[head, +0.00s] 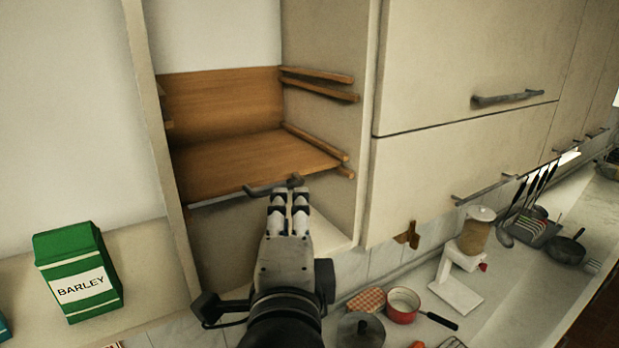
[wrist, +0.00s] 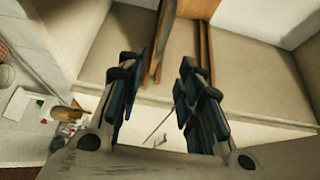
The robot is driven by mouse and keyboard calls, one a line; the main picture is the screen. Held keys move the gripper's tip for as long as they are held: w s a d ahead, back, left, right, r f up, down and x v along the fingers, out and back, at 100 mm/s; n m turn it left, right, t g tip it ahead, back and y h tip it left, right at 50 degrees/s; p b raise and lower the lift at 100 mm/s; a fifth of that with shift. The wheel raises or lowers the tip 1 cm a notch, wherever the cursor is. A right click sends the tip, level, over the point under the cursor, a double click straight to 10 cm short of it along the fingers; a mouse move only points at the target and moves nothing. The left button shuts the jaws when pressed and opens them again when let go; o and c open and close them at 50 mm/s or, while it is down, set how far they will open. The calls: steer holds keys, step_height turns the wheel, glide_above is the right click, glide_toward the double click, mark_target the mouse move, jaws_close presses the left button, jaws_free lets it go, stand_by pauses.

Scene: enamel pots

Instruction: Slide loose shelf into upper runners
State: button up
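A wooden shelf (head: 255,160) lies in the open cabinet, low between the side walls, with a dark bar handle (head: 258,190) at its front edge. On the right wall, the upper runners (head: 318,75) are a pair of wooden strips. The lower runners (head: 318,142) are a similar pair at the shelf's height. My gripper (head: 289,194) is in front of the shelf's front edge and overlaps the handle's right part. Its fingers stand apart in the wrist view (wrist: 162,75), with nothing visibly clamped between them. Whether it touches the handle is unclear. Wooden strips (wrist: 206,50) show beyond the fingers.
A wooden panel (head: 220,98) stands at the cabinet's back. Closed doors (head: 460,60) are on the right. A green barley tin (head: 78,272) is at left. A red pan (head: 402,305) and other kitchenware stand on the counter below. The space above the shelf is free.

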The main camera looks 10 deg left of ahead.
mark_target(293, 177)
steer(key=w, duration=0.4)
steer(key=w+a+p, duration=0.1)
steer(key=w, duration=0.9)
steer(key=shift+w+a+p, duration=0.1)
steer(key=shift+a+p, duration=0.25)
steer(key=shift+a, duration=0.05)
jaws_close()
stand_by(0.5)
